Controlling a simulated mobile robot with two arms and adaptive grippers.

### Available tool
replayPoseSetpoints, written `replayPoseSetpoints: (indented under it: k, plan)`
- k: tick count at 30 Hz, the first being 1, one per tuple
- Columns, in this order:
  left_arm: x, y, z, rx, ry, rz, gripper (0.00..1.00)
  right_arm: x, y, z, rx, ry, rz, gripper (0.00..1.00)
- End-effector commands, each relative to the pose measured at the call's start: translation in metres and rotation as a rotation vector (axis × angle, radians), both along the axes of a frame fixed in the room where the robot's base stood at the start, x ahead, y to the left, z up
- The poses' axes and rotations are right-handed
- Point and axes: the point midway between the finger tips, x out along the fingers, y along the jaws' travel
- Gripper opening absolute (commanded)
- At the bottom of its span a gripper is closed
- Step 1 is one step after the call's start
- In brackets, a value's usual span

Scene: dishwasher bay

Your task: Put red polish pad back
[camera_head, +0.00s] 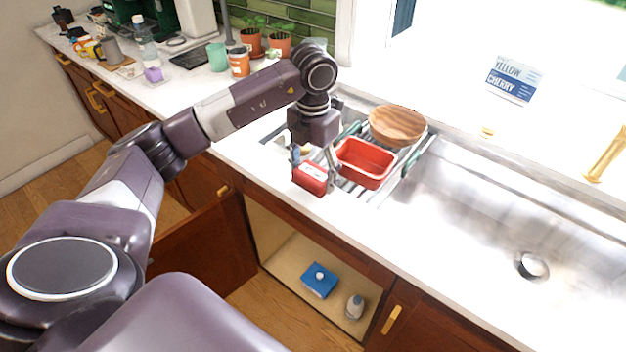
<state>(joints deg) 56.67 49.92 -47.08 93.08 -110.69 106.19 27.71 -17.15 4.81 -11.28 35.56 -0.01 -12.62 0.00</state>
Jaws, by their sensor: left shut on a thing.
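My left gripper (318,160) is shut on a red pad (310,179) with a pale label on its top. It holds the pad above the front edge of the counter, just left of a red tray. Below, an open cabinet (287,262) shows its pale floor. A blue box (319,280) and a small white and grey bottle-like item (355,306) stand inside it. My right gripper is not in view.
The red tray (366,163) and a wooden bowl (397,125) sit on a rack by the steel sink (490,215). An open cabinet door (205,250) stands out at the left. Cups, plants and bottles crowd the far-left counter.

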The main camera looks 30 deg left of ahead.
Motion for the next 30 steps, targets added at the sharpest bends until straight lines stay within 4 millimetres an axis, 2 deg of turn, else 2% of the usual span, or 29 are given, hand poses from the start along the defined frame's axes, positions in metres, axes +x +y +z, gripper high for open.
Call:
replayPoseSetpoints:
  k: [3, 6, 18, 19, 21, 23, 30]
  plan:
    - [-0.001, 0.0, -0.019, 0.0, 0.005, 0.001, 0.43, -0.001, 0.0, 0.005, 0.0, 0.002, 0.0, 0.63]
    - [-0.001, 0.0, -0.027, 0.0, 0.002, 0.0, 0.43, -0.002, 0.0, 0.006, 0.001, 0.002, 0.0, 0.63]
    - [0.0, 0.0, -0.034, 0.001, 0.001, 0.0, 0.43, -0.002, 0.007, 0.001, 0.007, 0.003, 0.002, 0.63]
    - [0.0, 0.0, -0.032, 0.001, 0.001, 0.0, 0.69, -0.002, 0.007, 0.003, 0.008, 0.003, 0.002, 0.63]
    - [0.0, 0.0, -0.032, 0.001, 0.001, 0.0, 0.77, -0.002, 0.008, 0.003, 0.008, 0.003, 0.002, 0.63]
    - [0.0, 0.0, -0.032, 0.001, 0.001, 0.0, 0.83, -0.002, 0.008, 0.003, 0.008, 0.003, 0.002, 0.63]
    - [0.0, 0.0, -0.032, 0.001, 0.001, 0.0, 0.83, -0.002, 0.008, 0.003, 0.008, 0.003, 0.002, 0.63]
